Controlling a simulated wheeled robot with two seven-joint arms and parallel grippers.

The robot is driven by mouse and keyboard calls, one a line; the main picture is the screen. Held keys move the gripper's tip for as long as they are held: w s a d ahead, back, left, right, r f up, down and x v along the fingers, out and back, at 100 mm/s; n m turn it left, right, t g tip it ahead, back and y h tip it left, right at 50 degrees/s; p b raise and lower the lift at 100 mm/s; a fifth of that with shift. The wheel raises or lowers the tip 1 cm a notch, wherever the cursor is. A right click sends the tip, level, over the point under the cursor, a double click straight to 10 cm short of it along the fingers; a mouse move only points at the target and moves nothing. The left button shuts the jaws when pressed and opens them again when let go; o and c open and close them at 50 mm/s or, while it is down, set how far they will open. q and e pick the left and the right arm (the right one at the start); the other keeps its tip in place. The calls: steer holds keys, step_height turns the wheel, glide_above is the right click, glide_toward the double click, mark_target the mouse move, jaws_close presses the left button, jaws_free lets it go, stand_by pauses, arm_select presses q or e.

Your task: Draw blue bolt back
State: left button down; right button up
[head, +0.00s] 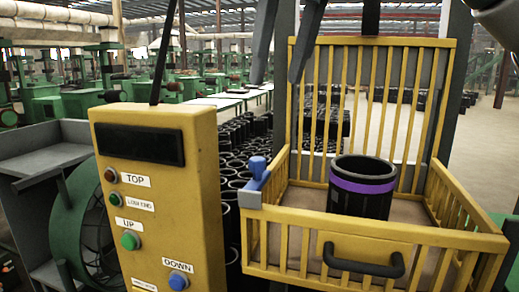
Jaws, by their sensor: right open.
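The blue bolt (258,172) sits at the front left corner of the yellow cage, with a rounded knob on top and an angled bar. A pale blue-grey block (250,199) is just below it at the end of the front gate (380,234). The gate has a dark handle (362,262) and stands across the cage front. My right gripper (281,80) hangs at the top centre with its two dark fingers apart and empty. It is above the bolt in the picture and apart from it. My left gripper is not in view.
A black rubber sleeve (364,187) with a purple band stands upright inside the cage. A yellow control box (165,190) with several buttons stands close on the left of the bolt. Many black sleeves (228,150) stand behind it. Tall yellow bars (330,95) close the cage's back.

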mark_target(260, 157)
steer(key=p+x, duration=0.4)
steer(key=x, duration=1.2)
steer(key=shift+f+p, duration=0.1)
steer(key=shift+p, duration=0.2)
jaws_close()
steer(key=shift+w+d+f+b, duration=0.1)
steer(key=shift+w+b, duration=0.3)
steer(key=shift+w, duration=0.1)
steer(key=w, duration=0.1)
steer(key=w+d+b, duration=0.1)
steer(key=w, duration=0.1)
steer(key=shift+w, duration=0.25)
steer(key=shift+w+d, duration=0.15)
steer(key=shift+w, duration=0.2)
steer(key=shift+s+r, duration=0.1)
steer(key=shift+r, duration=0.2)
